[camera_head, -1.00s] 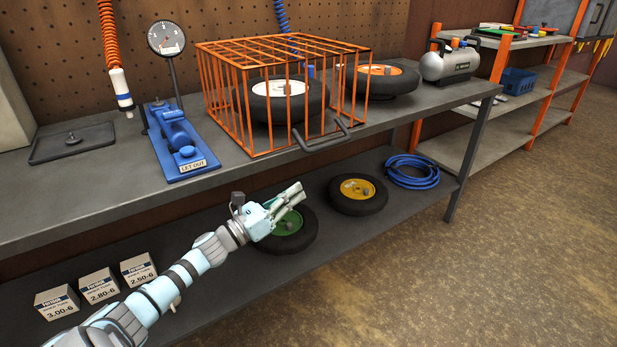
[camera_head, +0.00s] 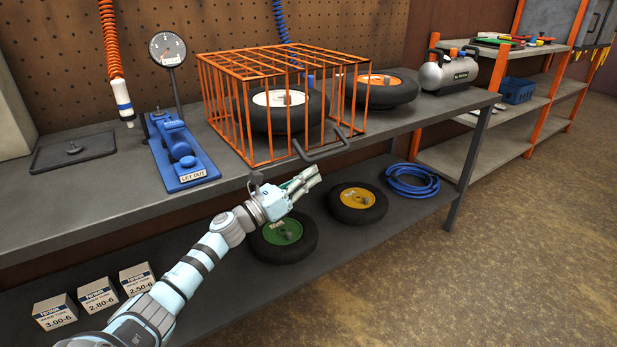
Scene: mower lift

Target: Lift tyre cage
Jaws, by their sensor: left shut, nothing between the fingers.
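The orange wire tyre cage (camera_head: 262,63) stands on the workbench. A tyre with a white hub (camera_head: 277,98) is inside it. A dark bar handle (camera_head: 325,149) sticks out low from the cage's front. My left gripper (camera_head: 314,178) is shut and empty, in front of the bench edge and just below the handle, apart from it in the picture. My right gripper is not in view.
A tyre with an orange hub (camera_head: 380,80) and an air compressor (camera_head: 447,72) stand right of the cage. A blue tool (camera_head: 183,155) with a gauge stands left. The lower shelf holds a green-hub tyre (camera_head: 283,232), yellow-hub tyre (camera_head: 358,197), blue hose (camera_head: 412,178) and boxes (camera_head: 98,296).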

